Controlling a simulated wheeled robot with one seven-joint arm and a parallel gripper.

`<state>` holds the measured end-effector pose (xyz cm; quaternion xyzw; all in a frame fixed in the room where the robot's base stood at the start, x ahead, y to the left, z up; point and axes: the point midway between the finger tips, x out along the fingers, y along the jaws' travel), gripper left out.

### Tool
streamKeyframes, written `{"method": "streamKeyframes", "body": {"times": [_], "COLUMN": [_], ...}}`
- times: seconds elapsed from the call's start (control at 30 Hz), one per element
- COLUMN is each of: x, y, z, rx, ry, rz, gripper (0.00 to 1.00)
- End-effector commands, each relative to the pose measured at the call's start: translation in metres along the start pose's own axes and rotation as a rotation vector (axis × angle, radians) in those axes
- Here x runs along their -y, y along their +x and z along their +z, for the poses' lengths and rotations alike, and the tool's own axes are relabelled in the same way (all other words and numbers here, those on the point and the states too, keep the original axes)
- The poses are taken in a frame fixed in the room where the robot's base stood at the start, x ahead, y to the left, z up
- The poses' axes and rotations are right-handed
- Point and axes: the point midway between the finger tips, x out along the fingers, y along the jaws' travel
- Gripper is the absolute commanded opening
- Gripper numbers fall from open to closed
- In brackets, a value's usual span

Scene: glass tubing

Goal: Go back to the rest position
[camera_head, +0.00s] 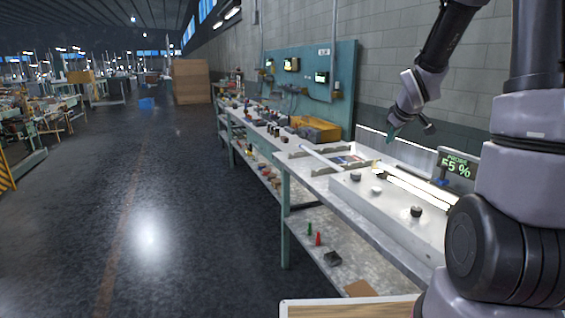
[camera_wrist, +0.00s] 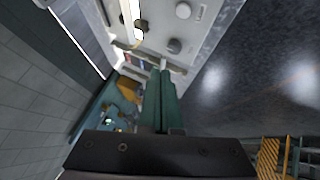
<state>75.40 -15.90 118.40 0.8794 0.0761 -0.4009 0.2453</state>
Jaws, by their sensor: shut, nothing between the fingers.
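My gripper (camera_head: 391,138) hangs from my arm at the right of the head view, raised above the workbench. Its green fingers also show in the wrist view (camera_wrist: 161,72), closed together with nothing between them. Below it stands a white box (camera_head: 385,213) with dark and white knobs and a brightly lit strip (camera_head: 420,191) along its top.
The long workbench (camera_head: 285,150) runs away along the grey block wall, with a teal tool panel (camera_head: 318,90) above it. A lower shelf (camera_head: 345,255) holds small red, green and dark items. Open dark floor (camera_head: 150,200) lies left of the bench. Brown boxes (camera_head: 190,82) stand farther back.

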Motion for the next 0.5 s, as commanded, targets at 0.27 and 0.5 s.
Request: {"method": "streamKeyframes", "body": {"times": [0.27, 0.5], "x": [0.024, 0.065], "y": [-0.122, -0.214], "z": [0.000, 0.021], "rx": [0.041, 0.061], "ry": [0.320, 0.613], "rz": [-0.005, -0.077], "gripper": [0.00, 0.00]}}
